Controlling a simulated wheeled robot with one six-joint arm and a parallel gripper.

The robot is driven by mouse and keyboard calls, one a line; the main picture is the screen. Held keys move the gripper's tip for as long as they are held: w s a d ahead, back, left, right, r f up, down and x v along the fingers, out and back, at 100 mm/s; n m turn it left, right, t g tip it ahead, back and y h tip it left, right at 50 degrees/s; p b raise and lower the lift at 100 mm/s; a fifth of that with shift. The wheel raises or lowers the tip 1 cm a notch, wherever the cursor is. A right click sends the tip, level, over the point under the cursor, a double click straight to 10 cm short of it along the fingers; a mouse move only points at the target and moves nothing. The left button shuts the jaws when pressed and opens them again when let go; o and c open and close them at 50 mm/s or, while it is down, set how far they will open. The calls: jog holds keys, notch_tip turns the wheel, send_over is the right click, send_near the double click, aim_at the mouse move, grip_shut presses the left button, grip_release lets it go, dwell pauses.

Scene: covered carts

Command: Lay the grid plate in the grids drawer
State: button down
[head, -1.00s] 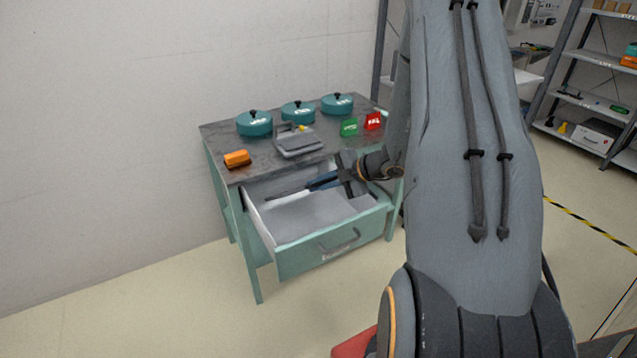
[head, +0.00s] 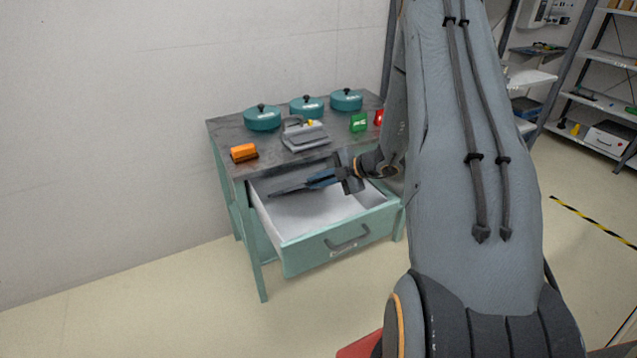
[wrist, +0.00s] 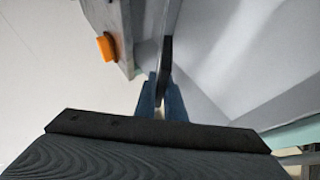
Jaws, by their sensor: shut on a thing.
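The grids drawer (head: 300,215) stands pulled out from the front of the teal cart, with a pale, bare floor inside. My gripper (head: 325,179) reaches in from the right, over the drawer opening. It is shut on a thin dark plate (head: 290,190), seen nearly edge-on, which I take for the grid plate. The plate points left, over the back part of the drawer. In the wrist view the plate (wrist: 166,60) stands edge-on between my blue fingers (wrist: 160,100). I cannot tell whether it touches the drawer.
The grey cart top (head: 270,150) bears three teal lidded pots (head: 307,106), a grey device (head: 303,135), an orange block (head: 243,152), and green (head: 358,122) and red (head: 379,117) cards. A wall stands behind; the floor in front is clear.

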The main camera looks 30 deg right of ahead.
jog(key=shift+w, duration=0.1)
jog(key=c, duration=1.8)
grip_release()
jog(key=shift+o, duration=0.2)
jog(key=shift+b+v, duration=0.65)
jog(key=shift+v, duration=3.25)
